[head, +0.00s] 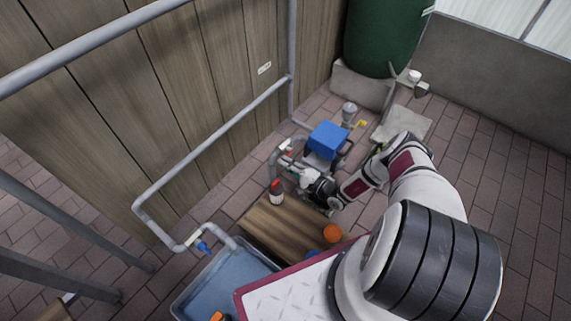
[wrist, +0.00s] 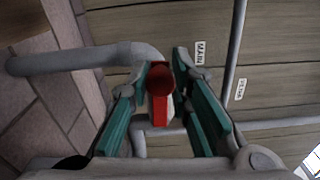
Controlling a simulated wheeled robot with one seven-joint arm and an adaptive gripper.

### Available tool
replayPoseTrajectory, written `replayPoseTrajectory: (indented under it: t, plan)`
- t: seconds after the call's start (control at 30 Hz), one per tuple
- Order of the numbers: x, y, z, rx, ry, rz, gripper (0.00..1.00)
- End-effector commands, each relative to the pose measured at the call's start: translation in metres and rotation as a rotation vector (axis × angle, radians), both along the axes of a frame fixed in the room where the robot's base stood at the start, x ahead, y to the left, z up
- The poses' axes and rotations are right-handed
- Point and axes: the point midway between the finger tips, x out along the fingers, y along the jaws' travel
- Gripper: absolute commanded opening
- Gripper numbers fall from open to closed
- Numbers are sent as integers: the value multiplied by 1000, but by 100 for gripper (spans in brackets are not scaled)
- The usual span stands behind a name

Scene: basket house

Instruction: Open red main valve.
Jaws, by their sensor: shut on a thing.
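The red main valve handle (wrist: 159,88) shows in the wrist view, end-on, between the teal pads of my gripper (wrist: 158,105). It sits on a grey pipe that bends in from the left. My gripper is shut on the handle. A label reading MAIN (wrist: 200,53) is on the wooden wall just behind it. In the head view my arm reaches to the pipework beside the blue pump box, with my gripper (head: 298,172) low by the pipes. The handle is mostly hidden there, and its angle is hard to tell.
A blue pump box (head: 328,138) stands right behind my gripper. A bottle (head: 276,194) and an orange ball-like thing (head: 332,233) are on a wooden surface (head: 285,228). A water-filled tub (head: 225,280) is in front. A green tank (head: 383,35) stands at the back.

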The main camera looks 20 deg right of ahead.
Motion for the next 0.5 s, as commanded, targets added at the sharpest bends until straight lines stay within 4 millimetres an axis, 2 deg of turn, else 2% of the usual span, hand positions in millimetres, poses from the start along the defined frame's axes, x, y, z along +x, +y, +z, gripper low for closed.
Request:
replayPoseTrajectory:
  t: [0.5]
  plan:
    - [0,-1,-8,-94,-52,-1,0]
